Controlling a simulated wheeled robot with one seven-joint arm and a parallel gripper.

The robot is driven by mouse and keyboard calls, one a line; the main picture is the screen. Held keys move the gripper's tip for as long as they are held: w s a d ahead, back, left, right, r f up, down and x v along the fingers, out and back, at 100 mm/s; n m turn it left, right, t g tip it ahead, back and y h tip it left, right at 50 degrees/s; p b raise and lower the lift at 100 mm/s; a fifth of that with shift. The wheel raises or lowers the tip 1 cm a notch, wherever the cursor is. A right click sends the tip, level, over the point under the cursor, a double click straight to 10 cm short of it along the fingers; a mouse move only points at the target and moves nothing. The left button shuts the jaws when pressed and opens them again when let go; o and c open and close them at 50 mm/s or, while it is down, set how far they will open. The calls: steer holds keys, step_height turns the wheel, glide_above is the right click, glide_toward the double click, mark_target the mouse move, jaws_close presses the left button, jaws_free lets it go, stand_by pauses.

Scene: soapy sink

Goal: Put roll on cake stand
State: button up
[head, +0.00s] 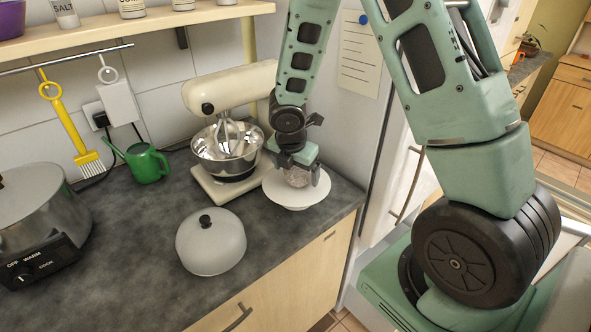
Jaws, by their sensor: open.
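The white cake stand (293,203) stands on the dark countertop near its right end, beside the mixer. The roll (298,177), a pale rounded lump, shows over the middle of the stand. My gripper (299,181) points down over the stand, with its open fingers on either side of the roll. The roll seems to rest on the plate, but the gripper covers its upper part and I cannot see its contact clearly.
A cream stand mixer (225,90) with a steel bowl (212,150) stands close left of the stand. A grey domed lid (211,243) sits in front. A green watering can (147,163) and a cooker (38,215) are farther left. The fridge side is close right.

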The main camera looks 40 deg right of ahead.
steer(key=p+v, duration=0.2)
steer(key=v, duration=0.9)
steer(key=s+a+r+m+g+y, duration=0.1)
steer(key=s+a+r+m, duration=0.2)
steer(key=s+a+m, duration=0.4)
steer(key=s+a+r+m+y, duration=0.2)
steer(key=s+a+m, duration=0.5)
steer(key=s+a, duration=0.7)
steer(key=shift+s+a+r+g, duration=0.4)
steer(key=shift+s+r, duration=0.25)
steer(key=shift+s, duration=0.25)
steer(key=shift+f, duration=0.1)
